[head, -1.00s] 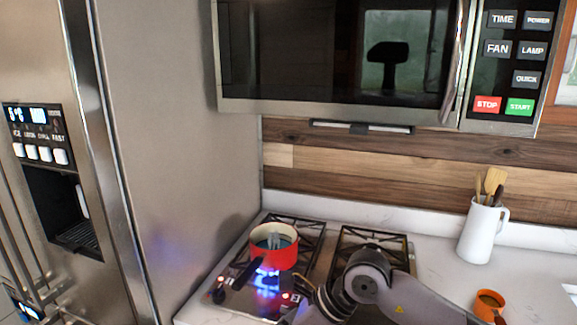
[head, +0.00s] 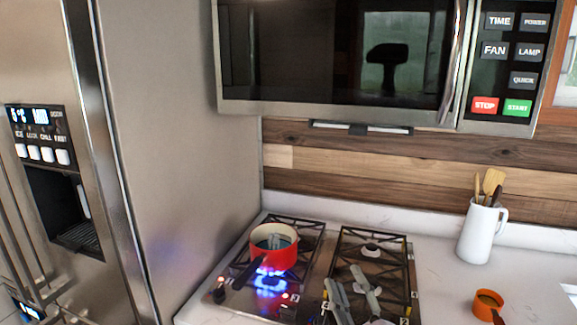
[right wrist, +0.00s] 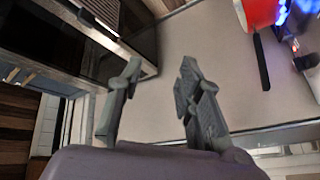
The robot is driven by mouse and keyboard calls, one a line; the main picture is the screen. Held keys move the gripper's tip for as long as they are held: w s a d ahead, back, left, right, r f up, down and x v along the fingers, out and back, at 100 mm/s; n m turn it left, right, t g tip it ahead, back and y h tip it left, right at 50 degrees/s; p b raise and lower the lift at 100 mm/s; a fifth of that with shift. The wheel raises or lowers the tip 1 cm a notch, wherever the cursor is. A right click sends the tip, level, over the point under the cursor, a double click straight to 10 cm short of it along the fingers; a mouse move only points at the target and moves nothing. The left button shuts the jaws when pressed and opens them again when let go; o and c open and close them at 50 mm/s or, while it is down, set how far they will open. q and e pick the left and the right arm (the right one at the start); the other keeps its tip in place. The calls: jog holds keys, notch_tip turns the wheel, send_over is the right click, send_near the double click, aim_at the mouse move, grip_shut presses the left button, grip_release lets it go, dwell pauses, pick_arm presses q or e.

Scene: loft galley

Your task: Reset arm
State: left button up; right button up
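My right gripper (head: 352,274) is in the head view at the bottom, in front of the right burner grate of the stove (head: 318,300). Its two grey fingers stand apart with nothing between them. In the right wrist view the same gripper (right wrist: 160,72) also shows open and empty. My left gripper is not in view. A red pot (head: 287,260) with a dark handle stands on the left burner, apart from my right gripper. The pot (right wrist: 258,12) shows at the top right of the right wrist view.
A blue flame (head: 268,283) burns at the left burner. A white utensil jug (head: 478,236) and an orange cup (head: 487,303) stand on the counter at right. The fridge (head: 170,150) is at left and a microwave (head: 335,107) hangs above.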

jog(key=s+d+f+m+g+h, duration=0.2)
jog(key=d+f+m+g, duration=0.1)
jog(key=f, duration=0.3)
jog(key=s+d+f+m+g+h, duration=0.2)
jog(key=d+f+m, duration=0.1)
jog(key=f, duration=0.3)
jog(key=s+d+f+m+g, duration=0.2)
jog(key=s+f+g, duration=0.4)
jog(key=s+f, duration=0.4)
jog(key=s+d+f+m+g, duration=0.2)
jog(key=s+f+g, duration=0.45)
jog(key=s, duration=0.65)
jog(key=s+f+x, duration=0.1)
jog(key=s+x, duration=0.2)
jog(key=x, duration=1)
jog(key=s+x, duration=0.3)
jog(key=x, duration=0.9)
jog(key=s+d+f+g+b, duration=0.1)
jog(key=s+d+f, duration=0.2)
jog(key=s+f, duration=1.4)
jog(key=shift+s+f+n+g, duration=0.2)
jog(key=shift+f+n+g, duration=0.15)
jog(key=shift+f, duration=0.55)
